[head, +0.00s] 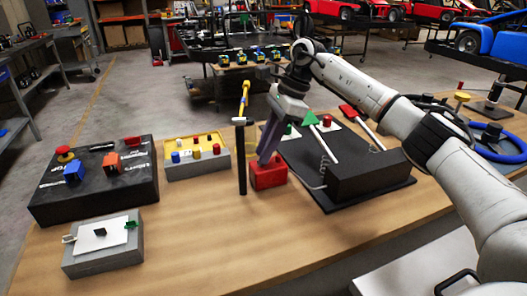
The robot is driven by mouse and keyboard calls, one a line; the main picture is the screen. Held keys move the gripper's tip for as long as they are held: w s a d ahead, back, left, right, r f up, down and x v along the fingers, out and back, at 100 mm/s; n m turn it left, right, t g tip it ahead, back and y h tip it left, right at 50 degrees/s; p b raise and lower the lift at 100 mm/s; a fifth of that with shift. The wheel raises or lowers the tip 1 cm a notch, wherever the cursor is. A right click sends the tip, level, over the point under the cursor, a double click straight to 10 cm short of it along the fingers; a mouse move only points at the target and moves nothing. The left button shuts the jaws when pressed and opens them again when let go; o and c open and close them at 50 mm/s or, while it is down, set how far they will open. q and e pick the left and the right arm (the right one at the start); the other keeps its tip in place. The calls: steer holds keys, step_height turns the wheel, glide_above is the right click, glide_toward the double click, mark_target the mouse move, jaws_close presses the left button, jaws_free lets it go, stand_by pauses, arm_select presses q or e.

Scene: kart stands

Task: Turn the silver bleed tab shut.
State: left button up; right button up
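A grey box (103,258) with a white top plate stands at the front left of the wooden bench. A small silver tab (68,239) sticks out at the left side of its plate; a green tab (131,225) sits at the right side, and a small black knob (100,232) in the middle. My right gripper (266,158) points down at a red block (268,178), well to the right of the grey box. Its fingers overlap the block's top; I cannot tell whether they touch it or how far they are apart. My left gripper is out of view.
A black box (110,190) with a red button and blue and orange switches stands behind the grey box. A tray (198,168) of coloured plugs and a dark post (240,160) stand mid-bench. A black panel (362,190) with levers lies to the right. The front middle bench is clear.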

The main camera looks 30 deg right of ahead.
steer(key=shift+a+f, duration=0.2)
steer(key=shift+f, duration=0.3)
jaws_close()
